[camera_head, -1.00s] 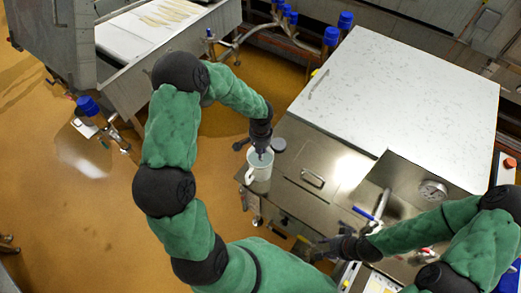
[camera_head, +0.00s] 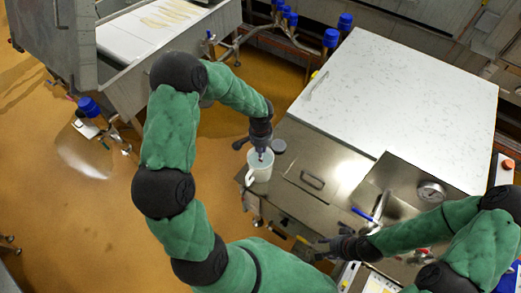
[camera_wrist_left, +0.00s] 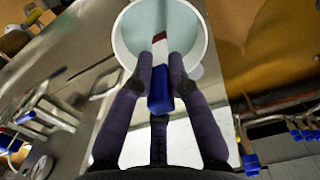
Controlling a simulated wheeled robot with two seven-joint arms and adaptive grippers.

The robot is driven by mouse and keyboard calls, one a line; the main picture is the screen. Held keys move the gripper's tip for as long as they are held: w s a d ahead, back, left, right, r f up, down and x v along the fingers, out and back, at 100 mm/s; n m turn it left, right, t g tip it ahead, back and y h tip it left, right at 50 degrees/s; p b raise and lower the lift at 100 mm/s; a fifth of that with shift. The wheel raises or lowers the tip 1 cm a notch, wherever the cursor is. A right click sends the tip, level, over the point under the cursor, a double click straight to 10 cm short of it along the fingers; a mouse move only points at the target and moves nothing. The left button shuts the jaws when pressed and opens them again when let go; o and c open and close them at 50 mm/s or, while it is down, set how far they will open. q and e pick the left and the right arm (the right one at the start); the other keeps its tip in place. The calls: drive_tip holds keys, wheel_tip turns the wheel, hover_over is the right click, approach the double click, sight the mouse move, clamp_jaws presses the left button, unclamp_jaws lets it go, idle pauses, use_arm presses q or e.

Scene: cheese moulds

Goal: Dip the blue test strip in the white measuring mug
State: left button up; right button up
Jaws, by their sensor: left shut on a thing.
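The white measuring mug (camera_head: 260,175) stands upright near the left edge of the steel worktop, its handle to the left. Its round rim and pale inside fill the top of the left wrist view (camera_wrist_left: 199,40). My left gripper (camera_head: 262,150) is over the mug, pointing down. In the left wrist view its fingers (camera_wrist_left: 161,78) are shut on the blue test strip (camera_wrist_left: 160,103). The strip's dark red and white part reaches over the mug's opening; I cannot tell if its tip touches liquid. My right gripper (camera_head: 318,250) is low at the worktop's front, its fingers too unclear to judge.
A large white slab (camera_head: 400,100) covers the back of the worktop. A blue-handled tap (camera_head: 366,214) and a round gauge (camera_head: 431,192) are to the right. Open floor lies left.

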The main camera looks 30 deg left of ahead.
use_arm(q)
drive_tip(key=shift+r+p, duration=3.1)
drive_tip(key=shift+r, duration=2.1)
